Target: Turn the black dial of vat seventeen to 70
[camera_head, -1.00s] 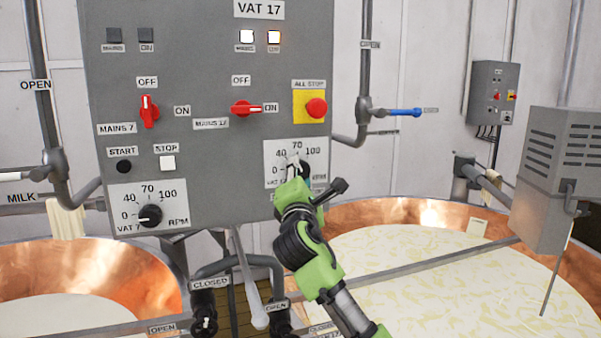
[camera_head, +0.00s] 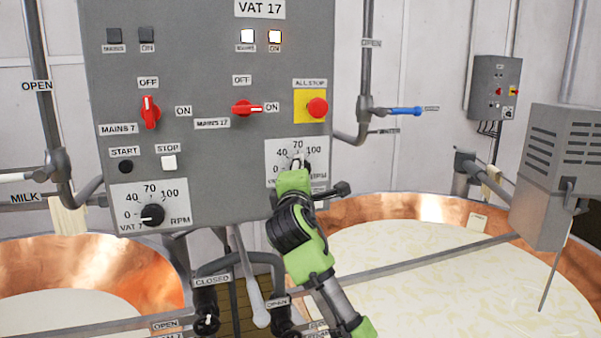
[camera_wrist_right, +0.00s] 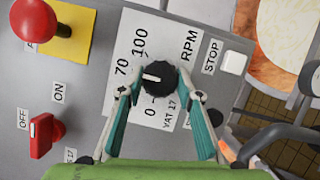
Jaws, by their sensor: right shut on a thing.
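The black dial of vat seventeen (camera_wrist_right: 161,88) sits on its white scale plate (camera_head: 275,152) at the grey panel's lower right. My right gripper (camera_head: 297,168) covers most of it in the head view. In the right wrist view the fingers (camera_wrist_right: 160,95) are closed on the dial's two sides. The dial's white mark points left in that view, towards the 70 side of the scale; the exact reading is hard to tell. The 40 is hidden there by a finger. My left gripper is not in view.
A red all-stop button (camera_head: 317,107) and the red mains 17 switch (camera_head: 246,109) are above. The vat 7 dial (camera_head: 153,214) and white stop button (camera_head: 169,162) are to the left. Pipes run below the panel, and a copper vat (camera_head: 430,207) stands at right.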

